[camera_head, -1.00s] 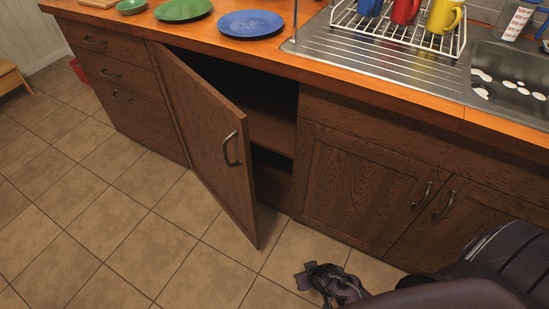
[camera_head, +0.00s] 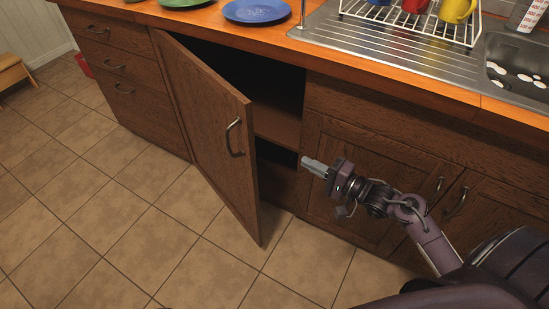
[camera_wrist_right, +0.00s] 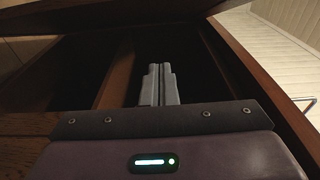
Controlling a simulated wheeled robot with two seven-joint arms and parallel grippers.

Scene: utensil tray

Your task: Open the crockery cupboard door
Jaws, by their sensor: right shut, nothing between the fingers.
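The brown wooden cupboard door (camera_head: 205,130) stands ajar, hinged on its left, with its free edge swung out into the room. Its curved metal handle (camera_head: 234,138) is on the outer face near the free edge. Behind it the cupboard opening is dark, with a shelf (camera_head: 278,128) inside. My right gripper (camera_head: 308,163) is shut and empty, at the right side of the opening, to the right of the door edge and apart from it. In the right wrist view its closed fingers (camera_wrist_right: 159,84) point into the dark cupboard, with the door (camera_wrist_right: 262,85) on the right. My left gripper is not in view.
A closed cupboard door (camera_head: 350,190) lies behind my right arm. Drawers (camera_head: 110,65) are at the left. The orange worktop (camera_head: 290,50) above holds plates (camera_head: 256,11), a dish rack (camera_head: 410,22) and a sink (camera_head: 520,65). The tiled floor (camera_head: 110,220) in front is clear.

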